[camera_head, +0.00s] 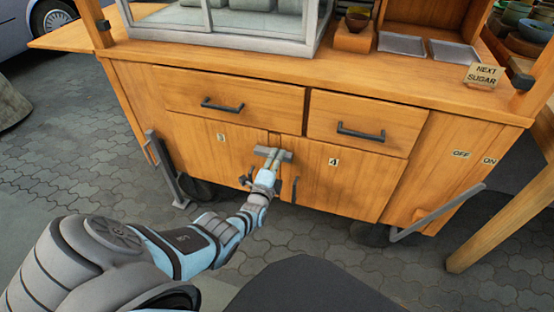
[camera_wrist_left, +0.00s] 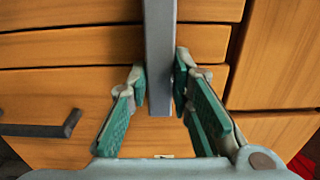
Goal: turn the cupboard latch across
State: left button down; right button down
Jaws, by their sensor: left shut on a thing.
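The cupboard latch (camera_head: 284,155) is a grey bar on the front of the wooden cart, over the seam between the doors marked 3 and 4. In the head view it lies roughly level across the seam. My left gripper (camera_head: 269,167) reaches up to it from the front and is shut on its bar. In the left wrist view the latch bar (camera_wrist_left: 160,50) runs up the picture between the green-padded fingertips of the gripper (camera_wrist_left: 162,95). The fingers partly hide the latch's middle in the head view. My right gripper is not in view.
Two drawers with black handles (camera_head: 222,105) (camera_head: 360,133) sit above the doors. A dark door handle (camera_wrist_left: 45,130) shows left in the wrist view. A grey metal bar (camera_head: 437,212) slants off the cart's lower right. Paved floor (camera_head: 60,160) lies open at left.

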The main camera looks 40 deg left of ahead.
pick_arm(q)
jog(key=shift+f, duration=0.1)
jog(key=c, duration=1.4)
grip_release()
jog(key=shift+c, duration=0.2)
jog(key=v, duration=1.2)
